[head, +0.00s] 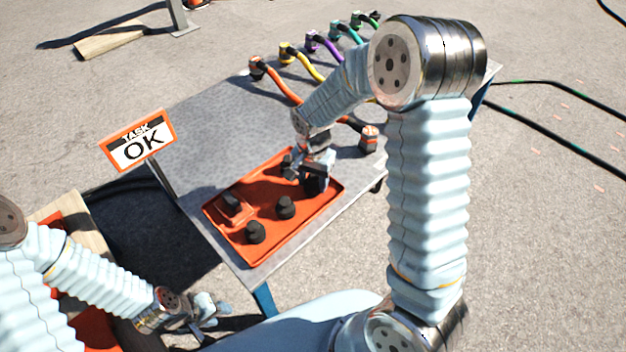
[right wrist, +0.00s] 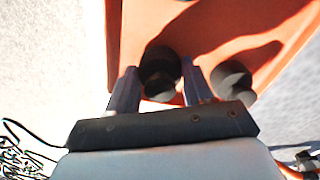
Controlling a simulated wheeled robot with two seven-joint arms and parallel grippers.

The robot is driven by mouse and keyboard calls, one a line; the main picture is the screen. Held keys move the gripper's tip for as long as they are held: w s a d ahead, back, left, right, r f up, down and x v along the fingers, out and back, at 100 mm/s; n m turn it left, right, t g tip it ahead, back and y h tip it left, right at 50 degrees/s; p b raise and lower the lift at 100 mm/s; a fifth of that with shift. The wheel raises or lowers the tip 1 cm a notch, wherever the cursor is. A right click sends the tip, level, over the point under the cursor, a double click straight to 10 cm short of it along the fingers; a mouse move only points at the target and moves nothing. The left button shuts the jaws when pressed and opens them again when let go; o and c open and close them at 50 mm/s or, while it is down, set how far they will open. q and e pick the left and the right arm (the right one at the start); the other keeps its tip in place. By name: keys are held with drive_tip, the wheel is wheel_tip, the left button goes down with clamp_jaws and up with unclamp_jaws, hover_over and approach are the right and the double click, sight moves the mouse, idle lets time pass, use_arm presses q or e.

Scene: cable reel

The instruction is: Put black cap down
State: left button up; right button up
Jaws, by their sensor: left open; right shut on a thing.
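An orange-red tray (head: 262,180) lies on the grey table. Black caps stand in it: one at the front (head: 255,233), one in the middle (head: 285,208) and one at the left (head: 232,204). My right gripper (head: 304,178) is low over the tray's right part, shut on a black cap. In the right wrist view this cap (right wrist: 160,72) sits between the two fingers, with another black cap (right wrist: 232,78) close to the right. I cannot tell whether the held cap touches the tray. My left gripper (head: 205,312) is open and empty, at the lower left, off the table.
Several coloured cables with connectors, among them an orange one (head: 278,82) and a yellow one (head: 304,63), lie along the table's far edge. An orange and black connector (head: 369,138) stands right of the tray. A "TASK OK" sign (head: 138,141) stands at the left. The table's left part is clear.

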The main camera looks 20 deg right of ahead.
sight(313, 176)
drive_tip(key=shift+f, duration=0.2)
drive_tip(key=shift+f, duration=0.15)
drive_tip(key=o, duration=1.2)
drive_tip(key=shift+c, duration=0.2)
wheel_tip(313, 176, up, 12)
drive_tip(key=shift+r+p, duration=0.2)
drive_tip(key=shift+p, duration=0.15)
